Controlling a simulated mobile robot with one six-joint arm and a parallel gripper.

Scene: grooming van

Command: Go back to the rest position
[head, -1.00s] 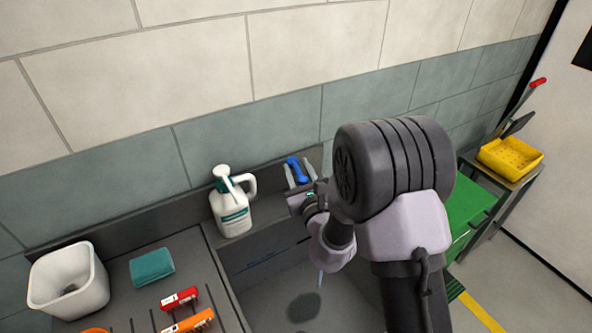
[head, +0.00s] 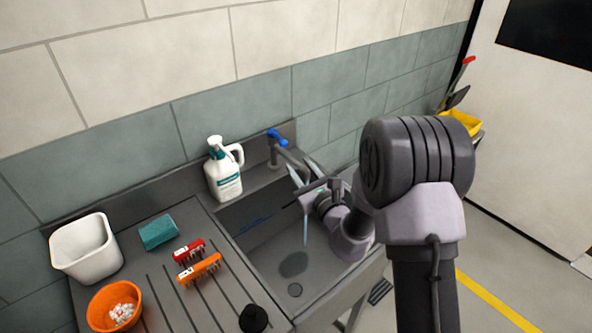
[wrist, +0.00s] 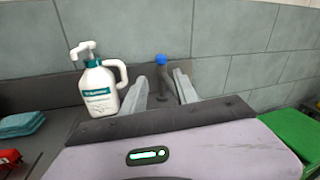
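My gripper (head: 305,170) is open, with nothing between its fingers in its grasp. It is over the sink (head: 268,262), to the right of and in front of the tap (head: 274,150) with its blue lever (head: 278,138). In the wrist view the two pale fingers (wrist: 160,85) stand apart, and the tap with its blue top (wrist: 162,59) shows beyond and between them. A thin pale-blue streak (head: 305,231), like running water, drops into the basin below the gripper. Part of the tap's spout is hidden by the fingers.
A white pump bottle (head: 225,175) stands left of the tap. A white bin (head: 86,250), teal sponge (head: 159,232), red brush (head: 189,250), orange brush (head: 200,269) and orange bowl (head: 115,306) are on the drainboard. A yellow basket (head: 463,121) is at the far right.

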